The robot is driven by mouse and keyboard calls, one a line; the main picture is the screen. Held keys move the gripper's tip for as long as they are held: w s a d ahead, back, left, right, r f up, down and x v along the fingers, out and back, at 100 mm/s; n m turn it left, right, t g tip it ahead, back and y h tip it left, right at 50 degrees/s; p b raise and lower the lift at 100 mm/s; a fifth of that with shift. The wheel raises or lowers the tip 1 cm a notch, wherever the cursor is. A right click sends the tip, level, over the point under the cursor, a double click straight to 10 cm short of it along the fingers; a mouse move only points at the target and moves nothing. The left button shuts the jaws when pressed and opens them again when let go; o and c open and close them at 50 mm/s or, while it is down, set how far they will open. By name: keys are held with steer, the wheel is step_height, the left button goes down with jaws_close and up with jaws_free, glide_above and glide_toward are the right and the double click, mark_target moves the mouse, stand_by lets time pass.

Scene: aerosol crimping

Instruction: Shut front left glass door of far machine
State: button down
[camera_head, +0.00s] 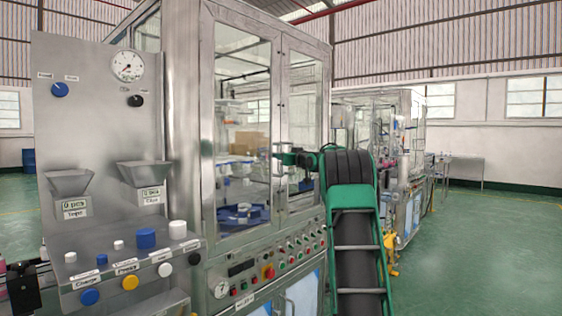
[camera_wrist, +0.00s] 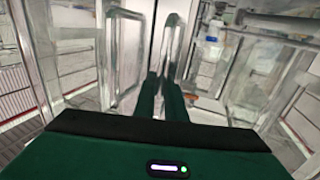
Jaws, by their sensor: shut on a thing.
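The glass-fronted metal machine (camera_head: 188,120) fills the middle of the head view. Its front left glass door (camera_head: 242,125) has a metal frame and stands beside the front right glass door (camera_head: 303,120). In the head view the left door looks close to in line with the front, but I cannot tell whether a gap is left. My gripper (camera_head: 284,157) is at the meeting edges of the doors, at handle height. In the wrist view my gripper's dark green fingers (camera_wrist: 161,92) are shut on a upright metal handle (camera_wrist: 171,48). The finger contact is partly hidden.
A panel with knobs, hoppers and a gauge (camera_head: 100,130) stands at the near left. A row of buttons (camera_head: 270,272) runs below the doors. Another glass-walled machine (camera_head: 400,130) stands behind at the right. The green floor (camera_head: 480,250) at right is clear.

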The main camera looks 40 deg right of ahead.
steer(key=shift+w+a+r, duration=0.15)
steer(key=shift+a, duration=0.05)
steer(key=c, duration=1.9)
jaws_free()
steer(key=shift+w, duration=0.1)
steer(key=shift+o, duration=0.4)
steer(key=shift+f, duration=0.2)
steer(key=v, duration=1.1)
steer(key=shift+d, duration=0.15)
